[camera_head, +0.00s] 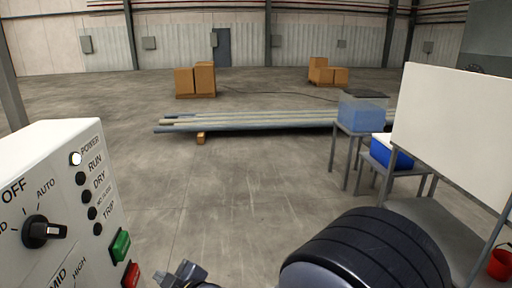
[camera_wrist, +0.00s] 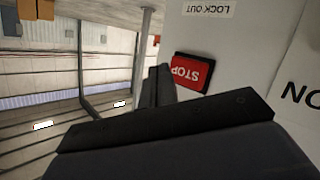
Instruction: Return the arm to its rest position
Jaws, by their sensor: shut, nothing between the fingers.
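My gripper (camera_head: 184,270) shows at the bottom edge of the head view, right of the white control panel (camera_head: 60,175) and apart from it. Its dark fingers (camera_wrist: 162,95) cross the wrist view and look shut, with nothing seen between them. The red STOP button (camera_wrist: 195,72) is upside down just beyond the fingers in the wrist view; I cannot tell the exact gap. In the head view the red button (camera_head: 131,274) sits below a green button (camera_head: 120,246). A dark rounded part of my arm (camera_head: 365,250) fills the lower right middle.
The panel carries a black selector knob (camera_head: 43,232) and a lit POWER lamp (camera_head: 75,158); the lamps below it are dark. At right stand a whiteboard (camera_head: 455,130), a blue bin (camera_head: 391,150) and a red bucket (camera_head: 499,264). Pipes (camera_head: 245,122) lie beyond clear floor.

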